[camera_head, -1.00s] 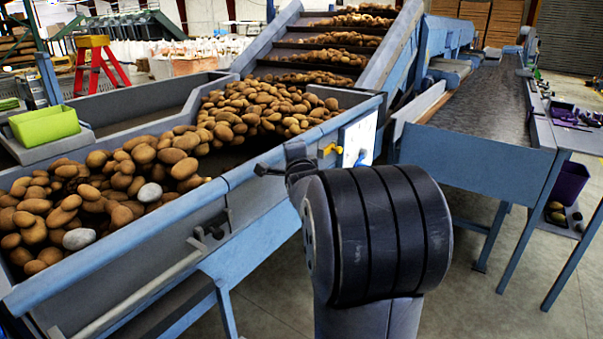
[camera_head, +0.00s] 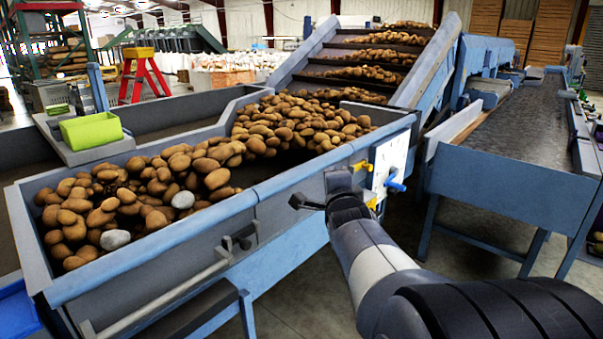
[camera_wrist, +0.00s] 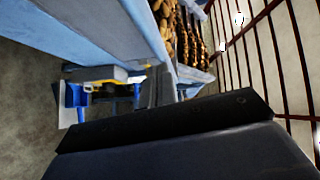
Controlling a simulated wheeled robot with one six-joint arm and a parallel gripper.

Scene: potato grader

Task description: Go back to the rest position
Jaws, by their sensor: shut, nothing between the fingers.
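My gripper (camera_head: 301,202) is at the end of my arm, in front of the near side wall of the potato hopper (camera_head: 215,222). It looks small and dark there and is shut with nothing held. In the wrist view, a dark part of my gripper (camera_wrist: 165,125) fills the lower area; the view is tilted on its side. My arm reaches from the lower right corner toward the hopper.
The hopper holds many potatoes (camera_head: 160,185) and two grey lumps (camera_head: 183,199). A white panel (camera_head: 384,172) with yellow and blue knobs is close to my gripper. A green bin (camera_head: 91,131) stands left, a dark belt conveyor (camera_head: 530,120) right. Floor shows between them.

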